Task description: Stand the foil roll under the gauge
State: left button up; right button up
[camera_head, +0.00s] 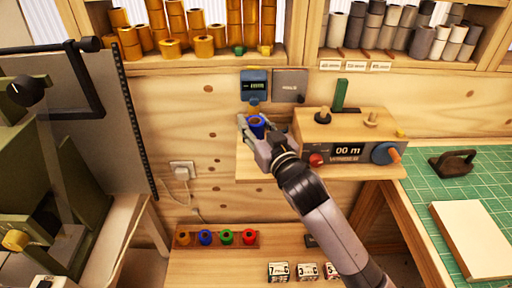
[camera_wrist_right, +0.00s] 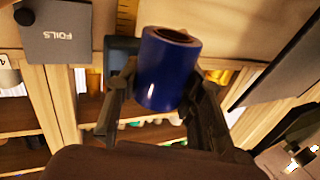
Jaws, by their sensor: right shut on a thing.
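A blue foil roll (camera_head: 257,124) is between the fingers of my right gripper (camera_head: 256,132), which is shut on it. In the right wrist view the blue roll (camera_wrist_right: 165,72) shows its hollow end, with a finger on each side. The roll looks roughly upright in the head view. The gauge (camera_head: 254,84) is a blue-grey box with a small display on the back wall. Its orange-brown lower part (camera_head: 253,106) is just above the roll in the picture; I cannot tell whether they touch. My left gripper is not in view.
A wooden ledge (camera_head: 252,172) lies below the roll. The winder (camera_head: 345,142), with a knob and pegs, stands just right. A grey sign box (camera_head: 290,84) is beside the gauge. A rack (camera_head: 216,243) of coloured rolls is lower down. Shelves above hold many rolls.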

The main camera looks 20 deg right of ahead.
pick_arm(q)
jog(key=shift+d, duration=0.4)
pick_arm(e)
jog(key=shift+f, duration=3.6)
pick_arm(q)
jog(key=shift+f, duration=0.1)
pick_arm(e)
jog(key=shift+f, duration=0.1)
jog(key=o, duration=1.2)
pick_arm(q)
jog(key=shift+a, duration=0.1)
pick_arm(e)
jog(key=shift+s, duration=0.1)
pick_arm(q)
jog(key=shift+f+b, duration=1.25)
jog(key=shift+b, duration=0.05)
pick_arm(e)
jog(key=s+d, duration=0.1)
jog(key=s, duration=1)
jog(key=shift+s+d, duration=0.2)
jog(key=shift+s, duration=0.15)
